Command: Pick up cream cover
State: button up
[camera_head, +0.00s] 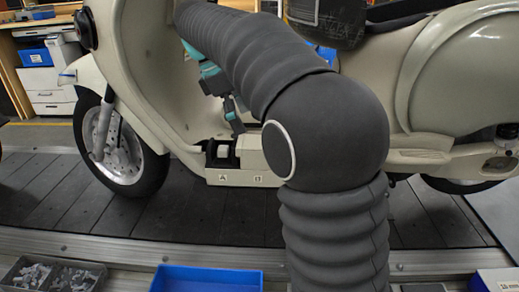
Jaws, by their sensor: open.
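A cream scooter (140,60) stands on the slat conveyor. At its footboard, a low cream housing (238,178) carries two small dark marks, the left one like an "A". Above the left mark is a dark open bay (211,160) with a small whitish block (223,151) in it. Right of the bay, a cream boxy piece (249,152) looks like the cream cover; my arm hides its right end. My gripper (237,127), dark with teal parts behind it, points down just above the bay and this piece. It is open, apart from them and empty as far as I can see.
My dark ribbed arm blocks the middle of the view. In front are a blue tray (206,272), a grey bin of small parts (50,262) and a metal conveyor rail (130,249). Dark slats (110,215) are clear. A bench (28,30) with a blue bin (35,57) stands back left.

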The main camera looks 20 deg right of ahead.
jog(key=x, duration=0.3)
jog(key=b+x, duration=0.1)
jog(key=x, duration=0.1)
jog(key=shift+s+d+r, duration=0.1)
jog(key=shift+s+d, duration=0.2)
jog(key=shift+d, duration=0.15)
jog(key=shift+d+f, duration=0.15)
jog(key=shift+f, duration=0.3)
jog(key=c, duration=1.4)
notch_tip(320, 180, up, 10)
jog(key=shift+p, duration=0.9)
